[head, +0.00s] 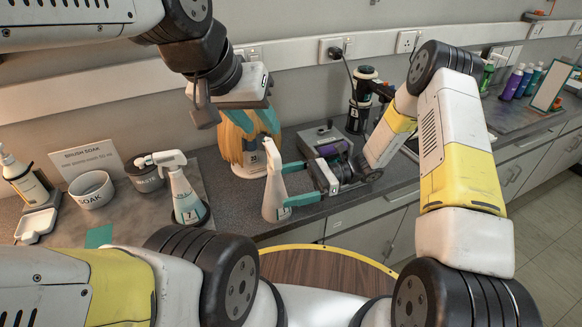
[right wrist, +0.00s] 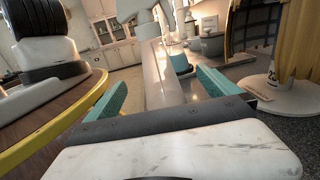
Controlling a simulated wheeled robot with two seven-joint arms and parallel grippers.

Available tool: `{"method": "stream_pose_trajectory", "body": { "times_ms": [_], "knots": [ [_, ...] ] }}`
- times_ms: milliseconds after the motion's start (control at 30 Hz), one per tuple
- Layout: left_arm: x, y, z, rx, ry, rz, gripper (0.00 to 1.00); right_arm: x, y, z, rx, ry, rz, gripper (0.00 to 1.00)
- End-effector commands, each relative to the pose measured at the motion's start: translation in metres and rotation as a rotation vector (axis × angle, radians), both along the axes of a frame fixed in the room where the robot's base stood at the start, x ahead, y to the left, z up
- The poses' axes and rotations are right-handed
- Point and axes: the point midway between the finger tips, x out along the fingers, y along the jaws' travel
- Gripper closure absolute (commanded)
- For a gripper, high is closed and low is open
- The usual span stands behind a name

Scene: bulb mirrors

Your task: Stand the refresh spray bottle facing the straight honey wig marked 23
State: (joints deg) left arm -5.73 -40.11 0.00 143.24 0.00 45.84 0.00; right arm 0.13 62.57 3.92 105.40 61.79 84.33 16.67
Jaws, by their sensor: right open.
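A white spray bottle (head: 272,196) stands upright on the counter, its trigger head at the top; its label is not readable. My right gripper (head: 287,185) is open, with its teal fingers on either side of the bottle. In the right wrist view the pale bottle body (right wrist: 160,78) rises between the fingers. The honey wig (head: 236,146) is on a white stand behind the bottle; its stand (right wrist: 285,95) shows at right in the right wrist view with a small mark, apparently 23. My left gripper (head: 250,120) is open, its teal fingers apart over the wig's top, partly hiding it.
Another spray bottle (head: 184,196), marked 7, stands in a dark ring to the left. The SOAK bowl (head: 92,190), WASTE cup (head: 145,176) and a pump bottle (head: 24,182) are further left. A grey device (head: 322,140) and a black dryer (head: 359,100) stand behind my right gripper.

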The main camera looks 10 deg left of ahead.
Motion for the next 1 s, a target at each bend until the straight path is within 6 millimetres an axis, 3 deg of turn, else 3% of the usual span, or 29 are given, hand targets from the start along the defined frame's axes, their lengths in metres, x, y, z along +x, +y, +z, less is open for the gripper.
{"method": "stream_pose_trajectory", "body": {
  "times_ms": [1000],
  "knots": [
    [0.000,0.000,0.000,0.000,0.000,0.000,0.64,0.036,-0.068,0.000,0.000,-0.001,0.000,0.00]
  ]
}}
